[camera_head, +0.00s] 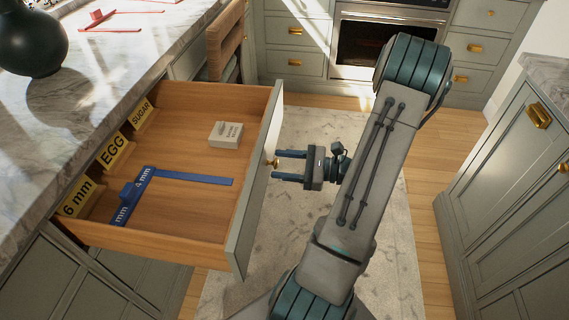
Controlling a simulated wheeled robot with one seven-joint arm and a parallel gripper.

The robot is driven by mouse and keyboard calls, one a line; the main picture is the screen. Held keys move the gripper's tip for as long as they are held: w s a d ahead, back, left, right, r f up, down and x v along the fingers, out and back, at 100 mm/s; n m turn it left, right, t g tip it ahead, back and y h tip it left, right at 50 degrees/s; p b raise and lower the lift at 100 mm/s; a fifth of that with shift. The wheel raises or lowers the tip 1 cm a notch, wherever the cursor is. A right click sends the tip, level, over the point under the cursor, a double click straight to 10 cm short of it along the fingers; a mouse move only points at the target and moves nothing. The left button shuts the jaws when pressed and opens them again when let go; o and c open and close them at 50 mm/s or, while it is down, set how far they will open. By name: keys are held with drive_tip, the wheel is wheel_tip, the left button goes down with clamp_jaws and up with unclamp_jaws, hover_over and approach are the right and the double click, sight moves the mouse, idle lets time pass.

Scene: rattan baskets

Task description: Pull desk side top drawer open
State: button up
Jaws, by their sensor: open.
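The desk side top drawer (190,222) is pulled well out from under the marble counter on the left. Its wooden inside is in plain view. A small brass knob (271,163) sits on the outer face of its grey-green front panel (256,185). My gripper (277,166) is open, its two dark fingers pointing left at the front panel, one on the far side and one on the near side of the knob. I cannot tell whether the fingers touch the knob.
The drawer holds a small white box (226,134), blue measuring pieces (180,177) and yellow labels (113,149). A dark vase (30,42) stands on the marble counter (110,75). Grey cabinets (515,190) stand at the right. A rug (385,240) covers the floor between.

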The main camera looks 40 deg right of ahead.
drive_tip(key=v, duration=1.4)
drive_tip(key=shift+w, duration=0.1)
drive_tip(key=w+a+r+n+g+h+p, duration=0.1)
drive_tip(key=w+a+r+n+g+p, duration=0.15)
drive_tip(key=a+r+n+g, duration=0.45)
drive_tip(key=w+a+r+n+g+h+p, duration=0.15)
drive_tip(key=a+r+n+g+p, duration=0.3)
drive_tip(key=a, duration=0.55)
drive_tip(key=s+a+r+n+t+h+p, duration=0.1)
drive_tip(key=a+r+n+h+p, duration=0.2)
drive_tip(key=a+r+n+h, duration=0.2)
drive_tip(key=s+a+r+n+h+p, duration=0.2)
drive_tip(key=a+r+n+h+p, duration=0.1)
drive_tip(key=a+r+n+h, duration=0.2)
wheel_tip(320, 180, up, 4)
drive_tip(key=a+n, duration=0.1)
drive_tip(key=n, duration=0.1)
drive_tip(key=shift+s+n+t, duration=0.3)
drive_tip(key=shift+n+t, duration=0.05)
drive_tip(key=shift+f+h, duration=0.1)
drive_tip(key=shift+h, duration=0.15)
drive_tip(key=shift+c, duration=0.2)
